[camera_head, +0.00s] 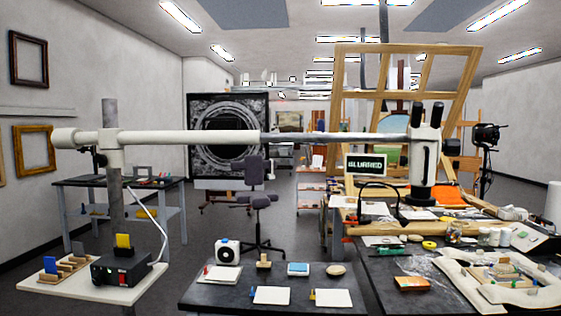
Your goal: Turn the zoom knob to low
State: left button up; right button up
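A stereo microscope (424,165) with black eyepieces hangs upright at the end of a long white boom (190,138), right of centre. A black knob (452,147) sticks out of the right side of its head. I cannot tell whether this is the zoom knob, and no setting marks are readable. Neither of my grippers is in view.
The boom crosses the view from a post (110,180) at left. A black control box (121,268) stands on the white left table. A dark front table (232,291) holds papers and a white boxed device (228,252). The right bench is crowded, including a framed fragment (462,270).

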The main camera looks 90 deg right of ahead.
aim_at(403, 160)
jog(key=z, duration=0.25)
jog(key=i, duration=0.25)
jog(key=z, duration=2.8)
jog(key=k, duration=0.6)
jog(key=z, duration=0.3)
jog(key=i, duration=2)
jog(key=u, duration=0.35)
